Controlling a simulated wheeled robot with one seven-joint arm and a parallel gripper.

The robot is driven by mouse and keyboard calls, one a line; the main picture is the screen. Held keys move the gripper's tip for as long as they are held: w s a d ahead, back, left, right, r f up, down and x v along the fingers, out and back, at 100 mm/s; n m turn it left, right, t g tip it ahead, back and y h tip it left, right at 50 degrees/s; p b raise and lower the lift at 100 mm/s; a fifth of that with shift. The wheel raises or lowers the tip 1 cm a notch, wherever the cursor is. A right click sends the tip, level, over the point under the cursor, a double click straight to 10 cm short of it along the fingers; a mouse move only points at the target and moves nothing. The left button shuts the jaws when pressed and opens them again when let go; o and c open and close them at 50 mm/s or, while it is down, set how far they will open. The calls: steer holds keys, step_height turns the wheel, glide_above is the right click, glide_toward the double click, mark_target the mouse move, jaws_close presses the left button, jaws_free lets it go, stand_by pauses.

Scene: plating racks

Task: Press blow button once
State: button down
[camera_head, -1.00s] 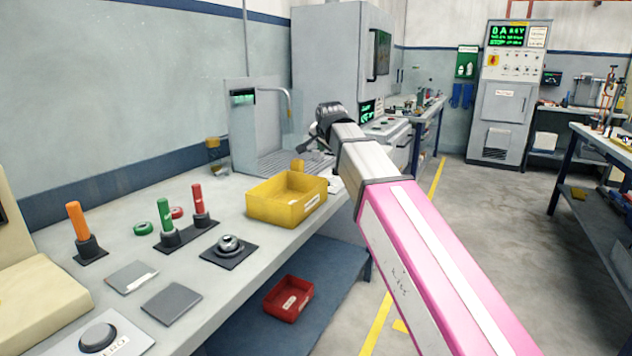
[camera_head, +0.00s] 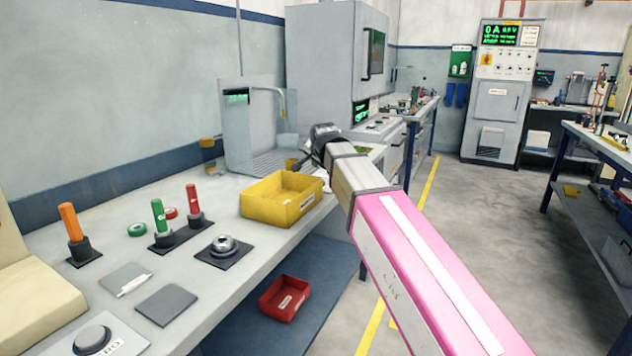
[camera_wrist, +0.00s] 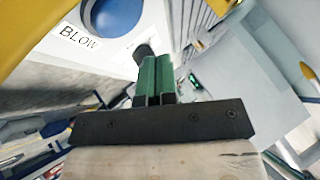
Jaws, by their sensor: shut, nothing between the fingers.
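The blow button is a large blue round dome (camera_wrist: 115,14) on a white plate, cut off by the top edge of the wrist view. A label reading "BLOW" (camera_wrist: 79,38) lies at its lower left. My gripper (camera_wrist: 155,62) shows in the wrist view as two green fingers side by side, closed and empty. The fingertips are right of and below the button in that picture; I see no contact. In the head view my gripper (camera_head: 298,164) is small and dark behind the yellow bin, and the button cannot be made out there.
A yellow bin (camera_head: 262,213) stands on the bench in front of my gripper. A grey station with clear panels (camera_head: 238,125) stands behind it. Coloured handles, a chrome piece (camera_head: 226,243) and grey plates occupy the near bench. A red bin (camera_head: 268,303) sits on the lower shelf.

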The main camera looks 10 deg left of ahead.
steer(key=shift+f, duration=1.35)
steer(key=shift+f, duration=0.15)
stand_by(1.0)
steer(key=shift+f, duration=0.25)
steer(key=shift+f, duration=0.5)
stand_by(0.8)
steer(key=shift+r, duration=0.95)
steer(key=shift+r, duration=0.15)
steer(key=shift+r, duration=2.35)
